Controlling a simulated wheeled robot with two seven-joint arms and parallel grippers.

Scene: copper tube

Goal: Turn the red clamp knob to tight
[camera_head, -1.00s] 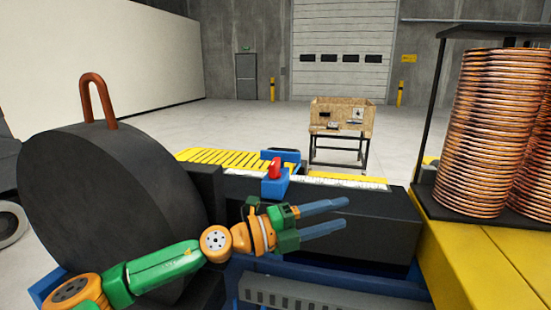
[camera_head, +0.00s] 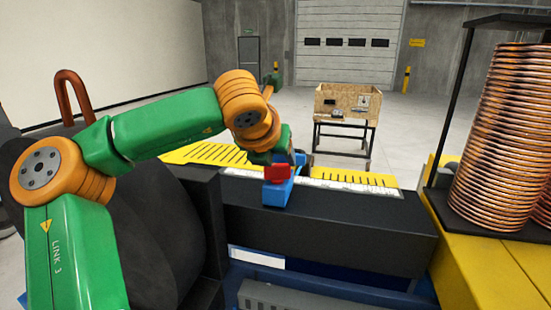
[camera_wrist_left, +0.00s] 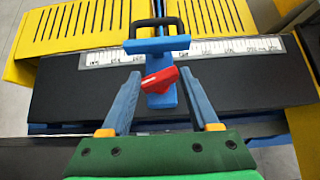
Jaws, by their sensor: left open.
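The red clamp knob (camera_head: 277,172) sits on a blue clamp block (camera_head: 277,194) on the black machine bed in the head view. In the left wrist view the red knob (camera_wrist_left: 160,79) lies slanted on the blue clamp (camera_wrist_left: 160,97), between my two blue fingers and a little beyond their tips. My left gripper (camera_wrist_left: 157,85) is open, with a finger on each side of the knob and visible gaps to it. In the head view my left wrist hangs over the clamp and mostly hides the fingers. My right gripper is not in view.
A white ruler strip (camera_wrist_left: 105,57) and slotted yellow plates (camera_wrist_left: 72,32) lie behind the clamp. A black handle (camera_wrist_left: 157,24) rises beyond it. Copper coils (camera_head: 500,135) stand at right; a wooden crate cart (camera_head: 345,108) stands behind. The black bed (camera_head: 330,222) is clear to the right.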

